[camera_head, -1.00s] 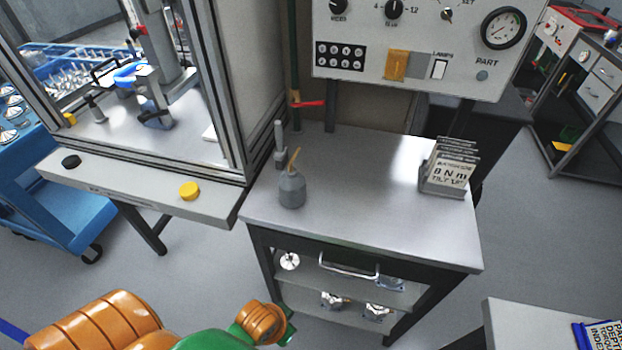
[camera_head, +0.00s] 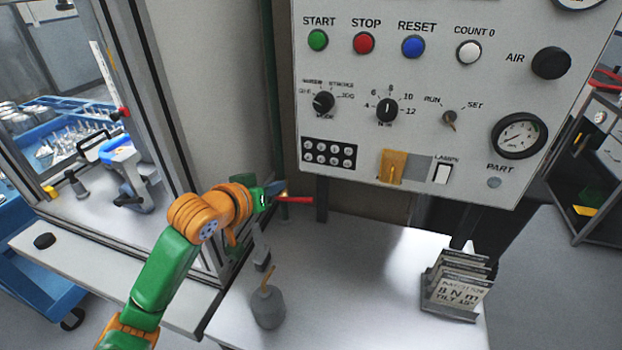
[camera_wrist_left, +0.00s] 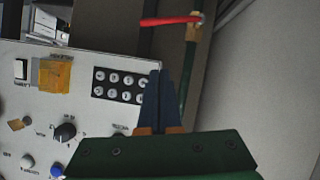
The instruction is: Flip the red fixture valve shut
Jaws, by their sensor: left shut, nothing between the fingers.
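The red valve lever (camera_head: 301,199) sticks out roughly level to the right, crosswise to the upright green pipe (camera_head: 270,100) behind the bench. In the left wrist view the lever (camera_wrist_left: 168,21) lies near the top edge, joined to a brass-coloured valve body (camera_wrist_left: 193,30) on the pipe. My left gripper (camera_head: 284,187) is just in front of the lever and partly covers the valve in the head view. Its dark blue fingers (camera_wrist_left: 159,78) are shut and empty. They appear apart from the lever in the wrist view. My right gripper is out of view.
The control panel (camera_head: 455,75) stands above and right of the valve. An aluminium-framed enclosure (camera_head: 150,60) is close on the left. A grey oil can (camera_head: 267,306) and a card holder (camera_head: 455,290) stand on the bench (camera_head: 360,290); the bench between them is clear.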

